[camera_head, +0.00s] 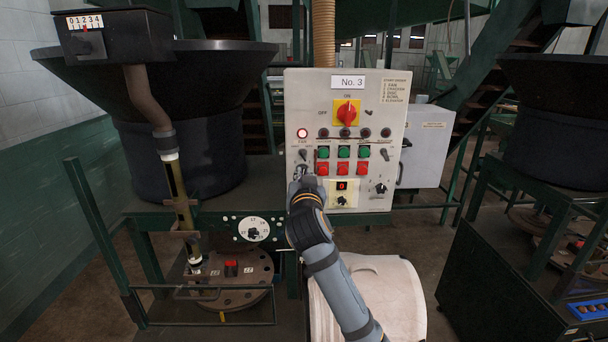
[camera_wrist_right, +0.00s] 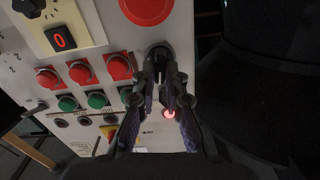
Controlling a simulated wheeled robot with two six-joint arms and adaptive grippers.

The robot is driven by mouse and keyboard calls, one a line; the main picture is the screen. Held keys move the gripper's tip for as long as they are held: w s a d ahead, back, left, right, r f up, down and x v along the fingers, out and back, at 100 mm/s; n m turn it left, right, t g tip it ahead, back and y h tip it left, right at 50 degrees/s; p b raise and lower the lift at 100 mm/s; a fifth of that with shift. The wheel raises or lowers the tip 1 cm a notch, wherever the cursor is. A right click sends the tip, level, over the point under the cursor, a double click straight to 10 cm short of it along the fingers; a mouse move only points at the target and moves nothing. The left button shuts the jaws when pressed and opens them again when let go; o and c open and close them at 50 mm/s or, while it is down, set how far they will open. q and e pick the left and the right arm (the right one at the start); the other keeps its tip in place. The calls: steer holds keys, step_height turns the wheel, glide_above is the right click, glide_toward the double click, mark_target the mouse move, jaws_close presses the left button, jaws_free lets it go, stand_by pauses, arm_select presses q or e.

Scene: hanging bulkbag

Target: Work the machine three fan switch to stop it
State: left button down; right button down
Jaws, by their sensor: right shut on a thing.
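The control panel (camera_head: 375,199) is marked No. 3 and shows upright in the head view. Its lamp under the main switch at the left, the fan lamp (camera_head: 302,133), glows red; it also shows in the wrist view (camera_wrist_right: 168,113). My right gripper (camera_head: 301,172) reaches the panel's left side, below this lamp. In the wrist view my right gripper (camera_wrist_right: 158,75) has its fingers closed together on the dark fan switch (camera_wrist_right: 158,48), which they partly hide. The exact angle of its lever is hard to tell. My left gripper is not in view.
A red main switch (camera_head: 347,112) on a yellow plate sits above the lamps. Green (camera_head: 343,152) and red buttons (camera_head: 342,168) are close to the right of my gripper. A large red button (camera_wrist_right: 147,8) lies near the fingertips. A black hopper (camera_head: 180,160) stands at the left.

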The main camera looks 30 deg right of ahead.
steer(key=shift+a+n+p, duration=0.15)
steer(key=shift+n+p, duration=1.55)
steer(key=shift+n, duration=2.2)
steer(key=shift+w, duration=0.1)
steer(key=c, duration=1.4)
jaws_free()
steer(key=v, duration=0.7)
steer(key=shift+a, duration=0.2)
